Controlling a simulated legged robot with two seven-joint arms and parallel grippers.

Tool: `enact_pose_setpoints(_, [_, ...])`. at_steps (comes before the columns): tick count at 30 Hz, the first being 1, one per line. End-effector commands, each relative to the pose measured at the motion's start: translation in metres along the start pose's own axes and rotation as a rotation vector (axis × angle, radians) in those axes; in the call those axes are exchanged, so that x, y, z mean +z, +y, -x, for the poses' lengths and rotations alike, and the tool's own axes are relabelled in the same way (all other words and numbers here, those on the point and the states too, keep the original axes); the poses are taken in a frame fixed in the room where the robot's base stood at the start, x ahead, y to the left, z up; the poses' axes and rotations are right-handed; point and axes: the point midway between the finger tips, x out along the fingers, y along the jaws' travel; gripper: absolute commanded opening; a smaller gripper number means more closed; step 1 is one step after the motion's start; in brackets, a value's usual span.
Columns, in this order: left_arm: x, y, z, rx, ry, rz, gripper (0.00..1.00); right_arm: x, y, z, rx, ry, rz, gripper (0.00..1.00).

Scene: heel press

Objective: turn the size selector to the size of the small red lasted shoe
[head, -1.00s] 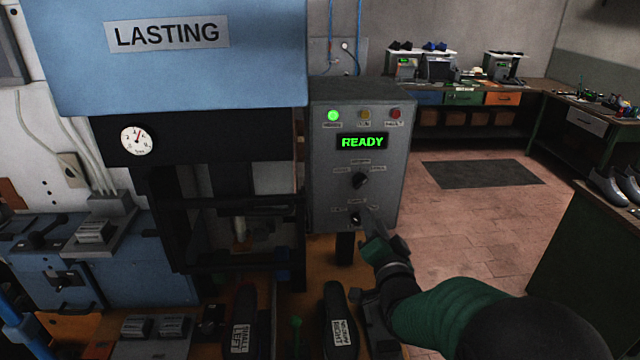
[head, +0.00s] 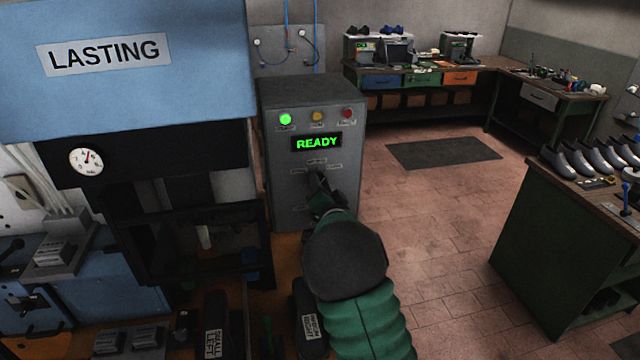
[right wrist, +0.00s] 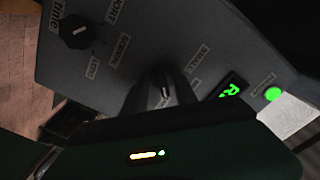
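The grey control box (head: 285,190) of the press carries a green READY display (head: 317,143). My right gripper (head: 317,186) is at its upper selector knob and covers most of that knob. In the right wrist view the dark fingers (right wrist: 163,90) are at the knob, near a label reading SMALL; I cannot tell whether they grip it or where it points. A lower time knob (right wrist: 76,32) has labels SHORT, NORMAL and LONG. Dark shoe forms lie in front: one labelled SMALL LEFT (head: 212,318), another (head: 308,320) with an unclear label. No red shoe is visible. My left gripper is out of view.
The blue LASTING press (head: 120,90) with a gauge (head: 86,160) stands left of the box. Grey shoes (head: 590,160) stand on a green bench (head: 545,245) at right. Workbenches (head: 430,75) line the back. The floor between, with a dark mat (head: 444,152), is clear.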

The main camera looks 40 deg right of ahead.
Motion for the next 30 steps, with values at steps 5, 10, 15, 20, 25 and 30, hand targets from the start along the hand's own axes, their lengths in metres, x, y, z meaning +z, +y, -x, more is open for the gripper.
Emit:
enact_pose_setpoints(5, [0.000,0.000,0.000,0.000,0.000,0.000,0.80,0.001,-0.001,0.001,0.000,0.000,0.000,0.15])
enact_pose_setpoints(10, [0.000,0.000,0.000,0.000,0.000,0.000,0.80,0.002,-0.001,0.002,0.002,-0.001,0.001,0.00])
enact_pose_setpoints(15, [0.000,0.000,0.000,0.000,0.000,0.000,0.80,0.002,0.000,0.002,0.002,-0.004,0.001,0.00])
enact_pose_setpoints(20, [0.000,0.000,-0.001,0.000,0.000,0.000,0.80,0.003,0.001,0.002,0.003,-0.006,0.006,0.00])
enact_pose_setpoints(25, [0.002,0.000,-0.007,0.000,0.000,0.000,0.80,0.004,0.003,0.002,0.004,-0.005,0.041,0.00])
enact_pose_setpoints(30, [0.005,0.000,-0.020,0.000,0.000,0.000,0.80,0.006,0.005,0.002,0.005,-0.006,0.127,0.00])
